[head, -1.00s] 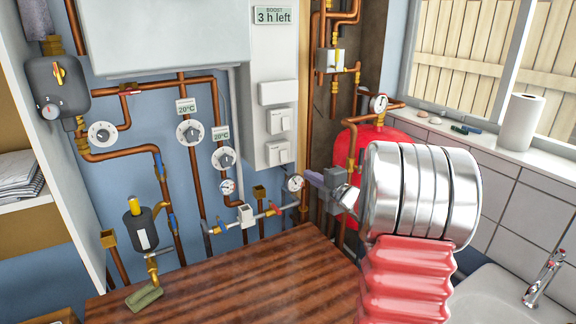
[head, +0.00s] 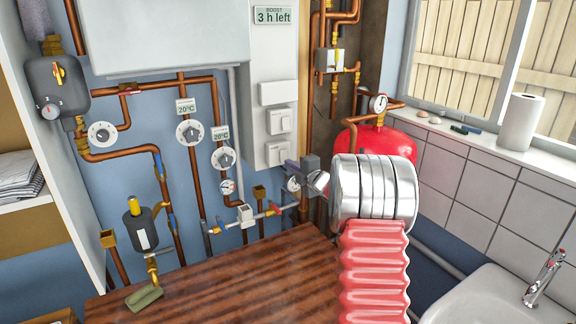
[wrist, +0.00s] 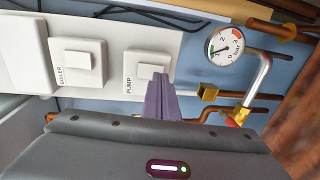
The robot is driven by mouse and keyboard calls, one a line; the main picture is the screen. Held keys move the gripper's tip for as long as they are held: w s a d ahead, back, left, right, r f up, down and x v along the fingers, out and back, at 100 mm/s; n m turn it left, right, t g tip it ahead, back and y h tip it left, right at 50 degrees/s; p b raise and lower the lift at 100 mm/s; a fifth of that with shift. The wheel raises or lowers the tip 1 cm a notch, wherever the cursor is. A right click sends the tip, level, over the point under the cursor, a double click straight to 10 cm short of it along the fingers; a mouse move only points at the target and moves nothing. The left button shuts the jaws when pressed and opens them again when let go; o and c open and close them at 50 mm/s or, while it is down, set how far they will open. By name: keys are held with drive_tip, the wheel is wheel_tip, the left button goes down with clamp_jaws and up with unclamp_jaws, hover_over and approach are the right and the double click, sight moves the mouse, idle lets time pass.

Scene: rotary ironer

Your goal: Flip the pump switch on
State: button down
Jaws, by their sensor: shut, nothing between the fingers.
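The pump switch (wrist: 149,71) is a white rocker on a square plate, with the word PUMP beside it in the wrist view. In the head view it is the lowest switch (head: 278,154) on the white panel. My gripper (wrist: 160,82) has purple fingers, shut and empty. Its tips overlap the edge of the pump switch in the wrist view and hide part of it. Whether they touch it I cannot tell. In the head view my gripper (head: 290,166) is just below and right of the switch.
The boiler switch (wrist: 78,61) sits beside the pump switch. A pressure gauge (wrist: 224,47) and copper pipes are close by. A red tank (head: 385,143) stands right of the panel. The brown wooden surface (head: 225,280) below is mostly clear.

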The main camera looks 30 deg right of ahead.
drive_tip(key=shift+w+d+f, duration=0.1)
drive_tip(key=shift+w+f, duration=0.05)
drive_tip(key=shift+w, duration=0.65)
drive_tip(key=shift+d, duration=0.1)
drive_tip(key=shift+w+a, duration=0.2)
drive_tip(key=shift+a, duration=0.05)
drive_tip(key=s+f, duration=0.2)
drive_tip(key=s, duration=1.2)
drive_tip(key=shift+a, duration=0.2)
